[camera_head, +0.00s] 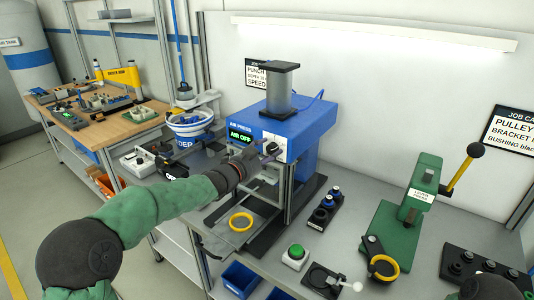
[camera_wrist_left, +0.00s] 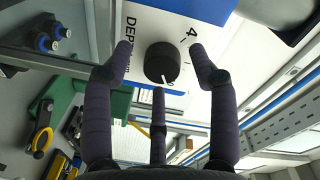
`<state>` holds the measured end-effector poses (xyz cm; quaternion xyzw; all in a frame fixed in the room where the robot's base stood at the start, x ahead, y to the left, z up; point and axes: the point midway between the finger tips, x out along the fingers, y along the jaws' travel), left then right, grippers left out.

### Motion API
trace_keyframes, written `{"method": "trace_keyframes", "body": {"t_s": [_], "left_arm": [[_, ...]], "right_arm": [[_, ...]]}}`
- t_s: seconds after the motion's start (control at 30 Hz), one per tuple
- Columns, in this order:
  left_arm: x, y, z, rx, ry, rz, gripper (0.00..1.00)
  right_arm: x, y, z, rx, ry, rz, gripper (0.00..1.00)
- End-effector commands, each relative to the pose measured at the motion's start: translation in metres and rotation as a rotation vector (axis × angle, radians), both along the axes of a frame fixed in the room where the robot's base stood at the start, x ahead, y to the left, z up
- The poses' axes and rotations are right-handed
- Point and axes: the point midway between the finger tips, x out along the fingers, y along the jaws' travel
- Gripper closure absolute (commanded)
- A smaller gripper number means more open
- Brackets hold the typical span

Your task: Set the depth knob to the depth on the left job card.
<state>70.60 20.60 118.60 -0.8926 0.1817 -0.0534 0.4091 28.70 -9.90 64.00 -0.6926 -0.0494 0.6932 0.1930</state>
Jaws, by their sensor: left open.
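The depth knob (camera_wrist_left: 162,62) is a round black dial on the white front panel of the blue air press (camera_head: 294,130). In the left wrist view its white pointer mark points down and slightly right; "DEPTH" is printed to its left and a "4" lies at upper right. My left gripper (camera_wrist_left: 160,66) is open, its three fingers spread around the knob, with gaps showing. In the head view the left gripper (camera_head: 258,157) is at the press front.
A green lever press (camera_head: 408,205) with a yellow handle stands right. A yellow ring (camera_head: 241,221) lies below the press head. A green button (camera_head: 295,254) and black-blue parts (camera_head: 325,208) are on the bench. The right job card (camera_head: 512,132) is on the wall.

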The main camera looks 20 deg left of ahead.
Motion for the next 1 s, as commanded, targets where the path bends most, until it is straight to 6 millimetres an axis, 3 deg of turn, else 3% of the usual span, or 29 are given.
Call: {"method": "trace_keyframes", "body": {"t_s": [0.27,0.7,1.0], "left_arm": [[-0.018,0.009,0.003,0.000,-0.002,0.003,0.41],[-0.091,0.037,0.005,0.001,-0.001,0.003,0.41],[-0.111,0.045,0.006,0.000,0.001,0.001,0.41]], "right_arm": [[0.000,0.000,0.000,0.000,0.000,0.000,1.00],[0.000,0.000,0.000,0.000,0.000,0.000,1.00],[0.000,0.000,0.000,0.000,0.000,0.000,1.00]]}}
